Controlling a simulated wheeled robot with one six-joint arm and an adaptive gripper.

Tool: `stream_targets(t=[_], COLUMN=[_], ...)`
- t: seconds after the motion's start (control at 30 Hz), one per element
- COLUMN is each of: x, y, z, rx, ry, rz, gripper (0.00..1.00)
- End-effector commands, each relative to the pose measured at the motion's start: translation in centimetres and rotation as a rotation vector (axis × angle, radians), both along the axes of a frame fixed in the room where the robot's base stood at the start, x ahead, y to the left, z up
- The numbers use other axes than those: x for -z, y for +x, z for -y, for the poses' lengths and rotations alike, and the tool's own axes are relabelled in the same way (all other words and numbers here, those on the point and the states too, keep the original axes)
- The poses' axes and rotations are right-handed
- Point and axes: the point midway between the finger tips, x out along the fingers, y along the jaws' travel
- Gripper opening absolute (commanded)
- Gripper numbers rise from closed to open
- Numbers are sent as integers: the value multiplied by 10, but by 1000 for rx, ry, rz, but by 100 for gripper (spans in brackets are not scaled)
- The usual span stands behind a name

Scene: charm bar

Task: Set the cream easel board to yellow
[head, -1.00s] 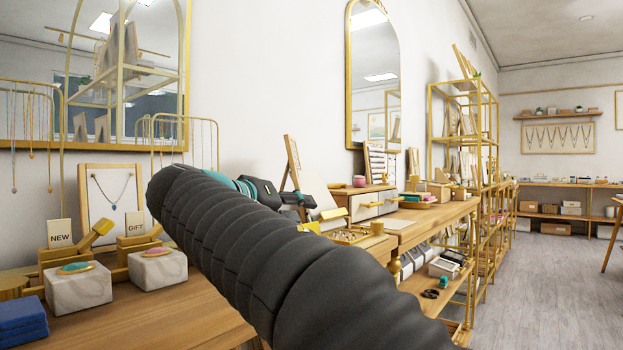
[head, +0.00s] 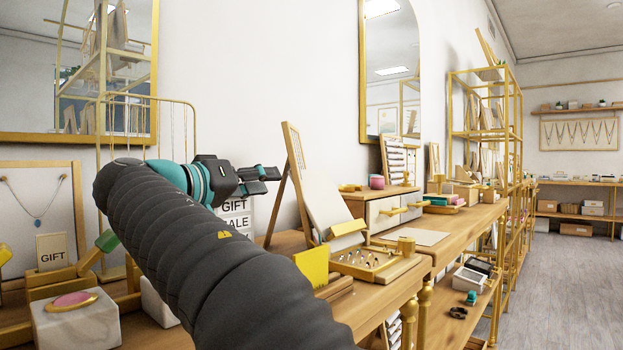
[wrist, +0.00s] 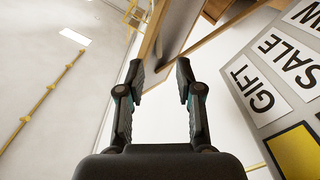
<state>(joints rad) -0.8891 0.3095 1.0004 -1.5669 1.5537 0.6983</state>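The cream easel board (head: 323,203) leans on a wooden easel (head: 296,165) on the counter, right of my gripper in the head view. A yellow card (head: 312,267) stands in front of its foot, beside a wooden tray. My gripper (head: 268,180) is raised left of the easel, apart from it. In the wrist view my gripper (wrist: 160,65) is open, with nothing between its fingers. A white sign panel (head: 235,215) reading GIFT and SALE is partly hidden behind my arm. It also shows in the wrist view (wrist: 262,85), with a yellow patch (wrist: 297,152) below it.
A tray of small pieces (head: 372,262) and a drawer box (head: 385,212) stand right of the easel. A marble block (head: 75,328) and GIFT card (head: 52,250) are at left. A gold shelf (head: 485,130) rises farther back. The floor at right (head: 555,290) is clear.

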Motion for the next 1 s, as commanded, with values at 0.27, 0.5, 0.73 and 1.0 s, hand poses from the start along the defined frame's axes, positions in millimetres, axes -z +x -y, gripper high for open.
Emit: stream_targets(t=[0.27, 0.5, 0.73, 1.0], x=[-1, -1, -1, 0], y=[31, 66, 93, 105], z=[27, 53, 73, 82], rx=[6, 3, 0, -2], ry=[0, 0, -1, 0], rz=[0, 0, -1, 0], gripper=[35, 35, 35, 35])
